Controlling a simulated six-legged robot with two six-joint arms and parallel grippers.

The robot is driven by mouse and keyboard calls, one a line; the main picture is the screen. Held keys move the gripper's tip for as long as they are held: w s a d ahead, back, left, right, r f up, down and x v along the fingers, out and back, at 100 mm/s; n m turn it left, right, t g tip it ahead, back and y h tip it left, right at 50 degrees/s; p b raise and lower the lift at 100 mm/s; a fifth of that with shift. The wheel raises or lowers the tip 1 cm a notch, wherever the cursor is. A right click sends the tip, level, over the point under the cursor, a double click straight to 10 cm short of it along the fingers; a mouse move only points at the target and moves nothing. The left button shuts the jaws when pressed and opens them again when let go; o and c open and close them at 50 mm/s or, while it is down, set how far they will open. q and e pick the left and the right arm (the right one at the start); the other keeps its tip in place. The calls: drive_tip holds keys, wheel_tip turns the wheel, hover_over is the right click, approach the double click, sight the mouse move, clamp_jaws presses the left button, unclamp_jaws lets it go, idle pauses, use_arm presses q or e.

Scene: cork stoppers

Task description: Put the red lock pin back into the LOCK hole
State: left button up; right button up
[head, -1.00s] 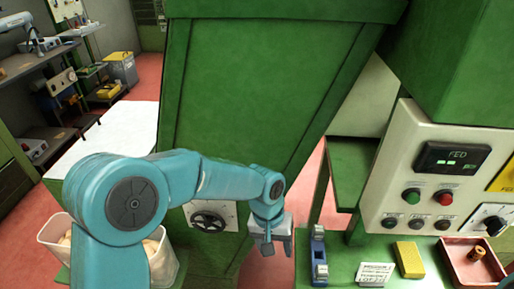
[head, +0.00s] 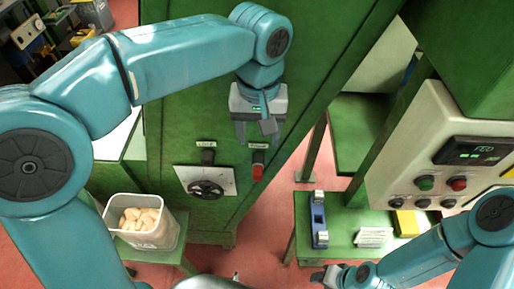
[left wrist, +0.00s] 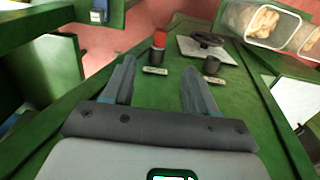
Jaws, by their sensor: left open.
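The red lock pin (head: 258,173) sits at the right-hand black holder (head: 259,156) on the green machine front; it also shows in the left wrist view (left wrist: 160,39). The left-hand black holder (head: 208,157) has no red in it and also shows in the left wrist view (left wrist: 212,65). Each holder has a small label above it, too small to read surely. My left gripper (head: 256,137) is open and empty, just above the right-hand holder and apart from the pin. My right gripper (head: 328,276) is low at the bottom centre; its jaws are unclear.
A plate with a black handwheel (head: 206,189) lies just below the holders. A clear bin (head: 165,235) of corks stands at lower left. A green bench (head: 340,205) at right carries a blue device (head: 318,220), a card (head: 373,237) and a yellow block (head: 404,224).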

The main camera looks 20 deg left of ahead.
sight(257, 176)
use_arm(q)
drive_tip(key=f, duration=1.3)
drive_tip(key=shift+s, duration=0.4)
drive_tip(key=shift+a+f, duration=0.1)
drive_tip(key=shift+f, duration=0.25)
drive_tip(key=shift+w+f, duration=0.2)
drive_tip(key=shift+f, duration=0.1)
drive_tip(key=shift+s, duration=0.15)
drive_tip(key=c, duration=0.4)
clamp_jaws()
